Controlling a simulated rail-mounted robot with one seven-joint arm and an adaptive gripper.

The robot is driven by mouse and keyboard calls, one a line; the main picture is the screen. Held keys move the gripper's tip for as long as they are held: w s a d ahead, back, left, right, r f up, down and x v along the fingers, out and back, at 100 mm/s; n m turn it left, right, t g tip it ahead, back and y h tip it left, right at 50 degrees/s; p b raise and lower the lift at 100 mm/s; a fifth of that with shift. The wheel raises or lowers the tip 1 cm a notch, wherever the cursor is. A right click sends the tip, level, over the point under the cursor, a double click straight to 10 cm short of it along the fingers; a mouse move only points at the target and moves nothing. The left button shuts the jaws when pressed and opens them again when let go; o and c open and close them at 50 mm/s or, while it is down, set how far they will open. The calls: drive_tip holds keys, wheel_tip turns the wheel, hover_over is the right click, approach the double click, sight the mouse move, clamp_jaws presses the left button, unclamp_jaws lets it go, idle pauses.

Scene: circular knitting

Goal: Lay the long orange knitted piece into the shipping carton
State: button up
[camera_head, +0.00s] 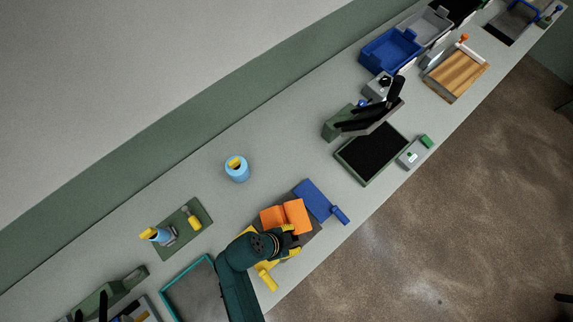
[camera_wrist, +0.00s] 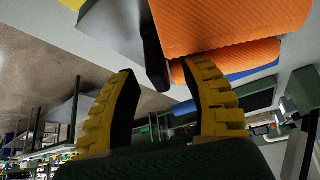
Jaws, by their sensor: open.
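The orange knitted piece (camera_head: 297,214) lies on a dark grey board (camera_head: 313,232) near the counter's front edge. It looks folded or in two parts. In the wrist view its ribbed surface (camera_wrist: 225,22) fills the upper right. My gripper (camera_head: 293,241) is beside it, with its yellow fingers apart. In the wrist view the gripper (camera_wrist: 162,68) is open, with a dark bar-like edge (camera_wrist: 153,50) between its fingertips. The right fingertip is very close to the orange piece; I cannot tell whether they touch. No shipping carton is clearly recognisable.
A blue pad (camera_head: 312,199) with a handle adjoins the board. A yellow-handled tool (camera_head: 267,279) lies by my arm. A blue cup (camera_head: 237,170) stands behind. A black-bedded press (camera_head: 372,153), blue bin (camera_head: 390,50) and wood-toned open box (camera_head: 457,72) stand farther right.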

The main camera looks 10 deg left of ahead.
clamp_jaws()
drive_tip(key=shift+r, duration=0.15)
idle(0.4)
